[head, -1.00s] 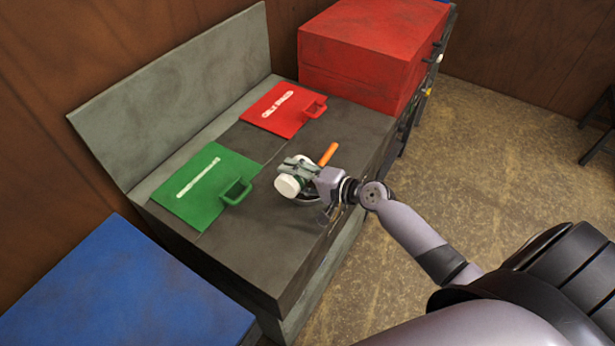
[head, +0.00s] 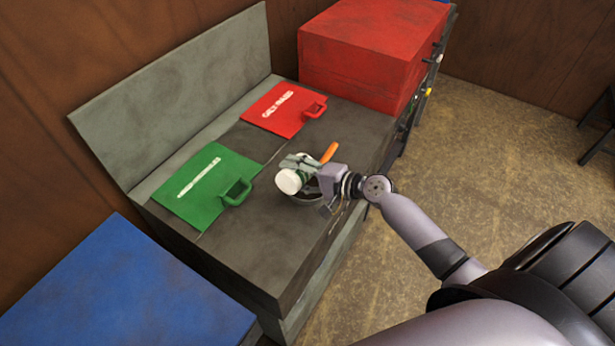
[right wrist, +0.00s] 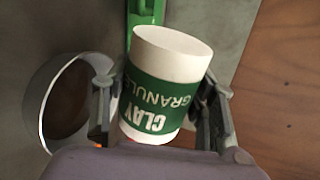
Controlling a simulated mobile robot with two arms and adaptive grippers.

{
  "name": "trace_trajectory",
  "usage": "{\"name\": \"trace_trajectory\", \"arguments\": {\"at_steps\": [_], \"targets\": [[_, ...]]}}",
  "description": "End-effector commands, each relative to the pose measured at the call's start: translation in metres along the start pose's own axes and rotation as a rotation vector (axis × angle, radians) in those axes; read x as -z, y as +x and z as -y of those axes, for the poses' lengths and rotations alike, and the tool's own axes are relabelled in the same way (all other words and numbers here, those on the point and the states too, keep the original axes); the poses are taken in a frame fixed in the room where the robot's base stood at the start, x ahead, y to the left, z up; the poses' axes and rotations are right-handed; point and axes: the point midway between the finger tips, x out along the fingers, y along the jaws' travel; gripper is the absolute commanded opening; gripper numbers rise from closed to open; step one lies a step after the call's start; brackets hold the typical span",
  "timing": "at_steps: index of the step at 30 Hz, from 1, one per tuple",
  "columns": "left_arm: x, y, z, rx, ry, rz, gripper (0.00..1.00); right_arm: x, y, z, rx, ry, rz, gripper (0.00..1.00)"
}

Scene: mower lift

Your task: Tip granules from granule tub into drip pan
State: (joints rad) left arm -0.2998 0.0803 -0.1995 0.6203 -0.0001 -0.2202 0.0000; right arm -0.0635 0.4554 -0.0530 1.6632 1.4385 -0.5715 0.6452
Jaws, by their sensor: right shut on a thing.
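The granule tub (head: 287,182) is white with a green band, and its label reads "CLAY GRANUL…" in the right wrist view (right wrist: 158,92). My right gripper (head: 298,174) is shut on the tub, with a finger on each side of it. The tub is tilted, its white end toward the left in the head view. The drip pan (right wrist: 70,103), round with a pale wall and brown inside, lies beside the tub in the right wrist view. In the head view my gripper and the tub hide most of it. No granules are seen falling. My left gripper is out of view.
An orange handle (head: 329,152) shows just beyond my gripper. A large red box (head: 360,50) stands at the back. A blue surface (head: 130,290) is at lower left.

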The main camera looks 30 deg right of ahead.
Motion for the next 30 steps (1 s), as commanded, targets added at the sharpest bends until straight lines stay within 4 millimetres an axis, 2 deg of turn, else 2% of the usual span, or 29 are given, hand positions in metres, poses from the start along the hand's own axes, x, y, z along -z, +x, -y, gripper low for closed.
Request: {"name": "trace_trajectory", "arguments": {"at_steps": [30], "targets": [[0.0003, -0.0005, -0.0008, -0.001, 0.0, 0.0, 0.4, 0.0046, -0.0017, 0.0048, 0.002, 0.096, 0.03, 0.23]]}}
